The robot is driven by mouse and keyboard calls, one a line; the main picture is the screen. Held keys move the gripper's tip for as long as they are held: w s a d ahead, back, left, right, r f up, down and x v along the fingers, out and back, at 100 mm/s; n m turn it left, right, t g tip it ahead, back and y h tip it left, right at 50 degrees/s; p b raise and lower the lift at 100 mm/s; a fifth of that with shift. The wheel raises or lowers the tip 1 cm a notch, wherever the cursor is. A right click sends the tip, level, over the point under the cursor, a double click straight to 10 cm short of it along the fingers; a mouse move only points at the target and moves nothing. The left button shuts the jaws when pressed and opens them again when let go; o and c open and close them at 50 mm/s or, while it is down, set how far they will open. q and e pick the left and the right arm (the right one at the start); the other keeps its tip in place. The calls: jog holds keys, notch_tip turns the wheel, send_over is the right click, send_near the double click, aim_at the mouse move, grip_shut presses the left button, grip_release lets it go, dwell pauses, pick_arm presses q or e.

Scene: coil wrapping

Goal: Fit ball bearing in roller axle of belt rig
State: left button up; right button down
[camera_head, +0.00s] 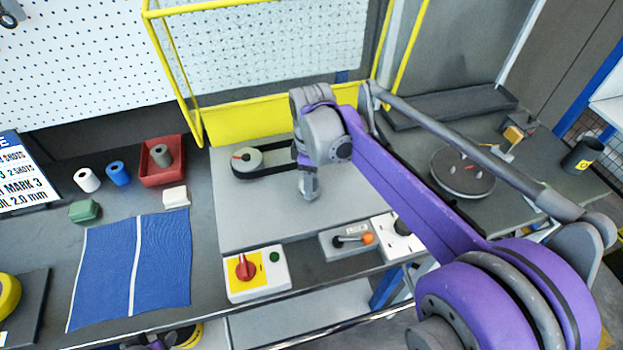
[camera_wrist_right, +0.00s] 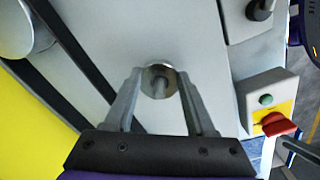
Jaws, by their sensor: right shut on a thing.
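The belt rig's grey plate (camera_head: 270,212) lies on the bench, with a black belt (camera_head: 262,171) around a light grey roller (camera_head: 247,158) at its left. My right gripper (camera_head: 309,190) points down over the plate, right of the roller. In the right wrist view its fingers (camera_wrist_right: 159,78) are shut on a small round metal piece, apparently the ball bearing (camera_wrist_right: 150,74), with a grey pin-like shape at its middle. I cannot tell whether this is the axle or whether the bearing sits around it. The roller's right-hand neighbour is hidden behind my arm. My left gripper is not in view.
A yellow frame (camera_head: 262,119) stands behind. A red bin (camera_head: 161,168) and blue mat (camera_head: 165,262) are left. A round disc (camera_head: 462,180) lies right. The plate's front is clear.

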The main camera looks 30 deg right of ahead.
jog(key=shift+f+b, duration=0.35)
jog(key=shift+f, duration=0.35)
jog(key=shift+c, duration=0.7)
grip_release()
notch_tip(320, 180, up, 11)
jog(key=shift+f+p, duration=0.1)
jog(key=shift+p, duration=0.3)
